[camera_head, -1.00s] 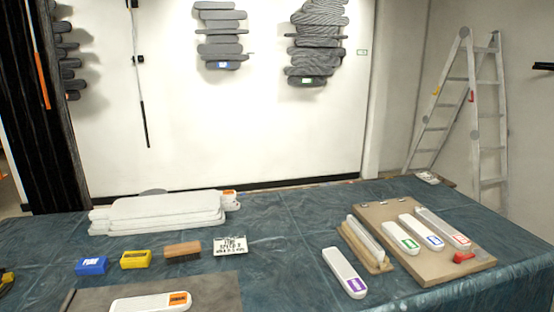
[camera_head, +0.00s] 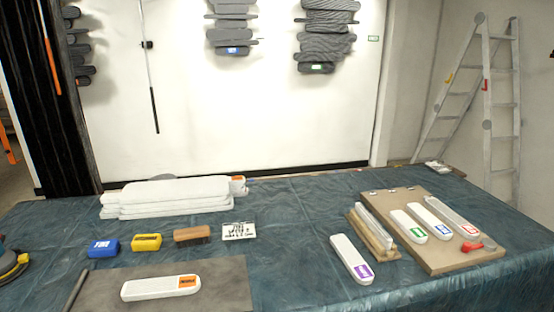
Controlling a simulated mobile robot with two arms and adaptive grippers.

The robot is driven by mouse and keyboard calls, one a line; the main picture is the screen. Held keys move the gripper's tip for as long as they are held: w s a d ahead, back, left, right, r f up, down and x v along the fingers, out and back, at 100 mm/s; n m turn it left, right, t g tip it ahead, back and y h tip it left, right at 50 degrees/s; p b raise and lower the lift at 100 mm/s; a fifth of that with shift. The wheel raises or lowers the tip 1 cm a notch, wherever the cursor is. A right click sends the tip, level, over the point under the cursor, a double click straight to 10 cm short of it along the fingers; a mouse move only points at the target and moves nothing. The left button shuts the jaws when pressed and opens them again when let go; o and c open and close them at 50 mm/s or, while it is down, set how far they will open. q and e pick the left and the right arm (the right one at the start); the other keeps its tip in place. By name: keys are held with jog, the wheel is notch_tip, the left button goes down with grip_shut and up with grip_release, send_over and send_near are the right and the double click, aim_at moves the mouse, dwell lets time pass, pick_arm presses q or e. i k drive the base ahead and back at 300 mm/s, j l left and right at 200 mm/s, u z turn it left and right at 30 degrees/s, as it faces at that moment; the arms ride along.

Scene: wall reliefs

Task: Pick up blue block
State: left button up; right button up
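A small blue block (camera_head: 103,248) with a white label on its top lies on the dark green-blue covered table (camera_head: 290,235) at the left. It stands alone, just left of a yellow block (camera_head: 147,242) and behind a grey mat. Neither of my grippers is in the head view.
A brown brush (camera_head: 192,235) and a white printed card (camera_head: 239,231) continue the row rightward. White slabs (camera_head: 170,196) are stacked behind. A grey mat (camera_head: 225,290) holds an orange-labelled white piece (camera_head: 161,287). A brown board (camera_head: 470,262) with labelled pieces lies right. The table's middle is clear.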

aim_at(110, 248)
jog(key=u, duration=1.1)
